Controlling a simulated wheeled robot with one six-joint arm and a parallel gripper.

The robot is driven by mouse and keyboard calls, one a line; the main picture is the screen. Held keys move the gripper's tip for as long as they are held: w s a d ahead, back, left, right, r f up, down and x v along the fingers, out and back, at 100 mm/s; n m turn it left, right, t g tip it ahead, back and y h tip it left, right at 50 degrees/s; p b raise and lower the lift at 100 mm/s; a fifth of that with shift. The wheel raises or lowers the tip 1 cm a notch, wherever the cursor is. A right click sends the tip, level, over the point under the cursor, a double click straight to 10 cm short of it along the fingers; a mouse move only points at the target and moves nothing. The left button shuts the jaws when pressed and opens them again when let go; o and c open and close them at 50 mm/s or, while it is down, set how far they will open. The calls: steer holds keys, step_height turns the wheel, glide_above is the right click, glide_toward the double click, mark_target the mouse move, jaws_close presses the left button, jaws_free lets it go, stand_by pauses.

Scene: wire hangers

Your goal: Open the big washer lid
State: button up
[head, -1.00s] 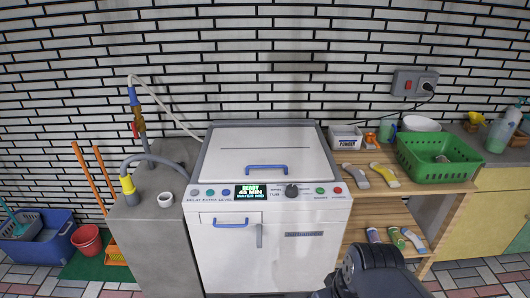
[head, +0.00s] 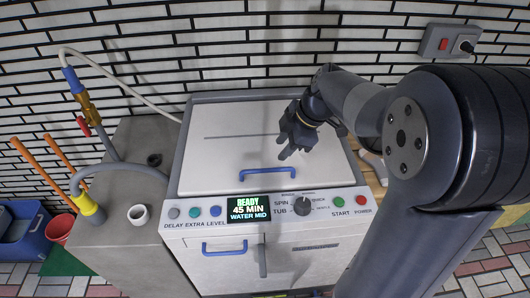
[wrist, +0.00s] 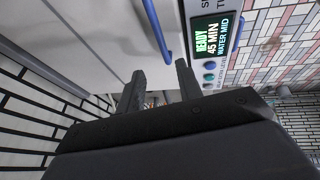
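The big washer lid (head: 225,145) is a flat white panel on top of the washer, lying shut. A blue bar handle (head: 267,172) sits near its front edge. My gripper (head: 287,153) is above the right part of the lid, just behind the handle in the head view. In the wrist view my gripper (wrist: 162,78) has its two dark fingers apart with nothing between them. The blue handle (wrist: 157,30) shows ahead of the fingertips, and the lid (wrist: 95,35) is beside it. I see no contact with the handle.
The control panel (head: 320,204) with knob, buttons and a lit display (head: 249,208) runs along the front. A smaller front door has its own blue handle (head: 224,249). The brick wall is behind.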

mark_target(264, 170)
steer(key=p+x, duration=0.1)
steer(key=x, duration=0.9)
steer(key=shift+s+a+f, duration=0.1)
steer(key=shift+s+f, duration=0.05)
steer(key=shift+f, duration=0.1)
steer(key=shift+c, duration=0.4)
jaws_close()
